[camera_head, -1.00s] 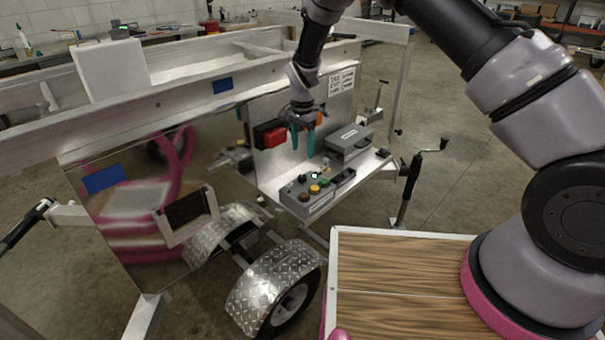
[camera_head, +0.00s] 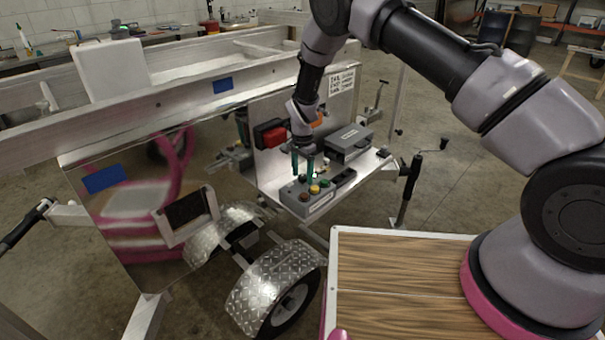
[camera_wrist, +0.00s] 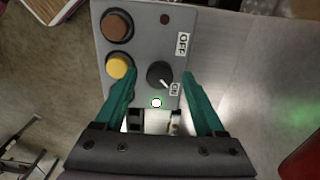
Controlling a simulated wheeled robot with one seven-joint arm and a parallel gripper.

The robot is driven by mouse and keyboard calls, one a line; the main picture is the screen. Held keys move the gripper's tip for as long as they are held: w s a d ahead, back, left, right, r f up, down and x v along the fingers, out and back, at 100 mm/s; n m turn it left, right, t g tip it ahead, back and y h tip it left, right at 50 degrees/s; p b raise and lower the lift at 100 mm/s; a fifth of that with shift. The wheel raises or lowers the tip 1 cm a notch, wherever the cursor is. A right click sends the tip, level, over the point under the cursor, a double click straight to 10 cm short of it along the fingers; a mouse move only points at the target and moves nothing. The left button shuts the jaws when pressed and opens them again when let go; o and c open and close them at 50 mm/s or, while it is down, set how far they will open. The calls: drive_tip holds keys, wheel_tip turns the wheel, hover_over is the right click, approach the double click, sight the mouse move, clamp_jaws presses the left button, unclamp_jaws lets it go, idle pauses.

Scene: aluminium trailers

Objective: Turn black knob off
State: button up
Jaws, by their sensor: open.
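The black knob (camera_wrist: 159,74) sits on a grey control box, with its white pointer line aimed down and right toward a label that seems to read ON. An OFF label (camera_wrist: 183,43) is above it. In the wrist view my gripper (camera_wrist: 158,76) is open, with one teal finger on each side of the knob; I cannot tell whether either finger touches it. In the head view my gripper (camera_head: 304,180) points down at the control box (camera_head: 308,208), and its fingers hide the knob.
A brown button (camera_wrist: 117,26) and a yellow button (camera_wrist: 119,65) are left of the knob. A green-white light (camera_wrist: 156,103) is below it. A grey case (camera_head: 349,142) and a red box (camera_head: 271,134) are close behind on the trailer.

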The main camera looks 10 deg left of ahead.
clamp_jaws()
drive_tip(key=shift+n, duration=0.4)
drive_tip(key=n, duration=0.8)
drive_tip(key=shift+n, duration=0.3)
drive_tip(key=n, duration=0.8)
drive_tip(key=shift+n, duration=0.4)
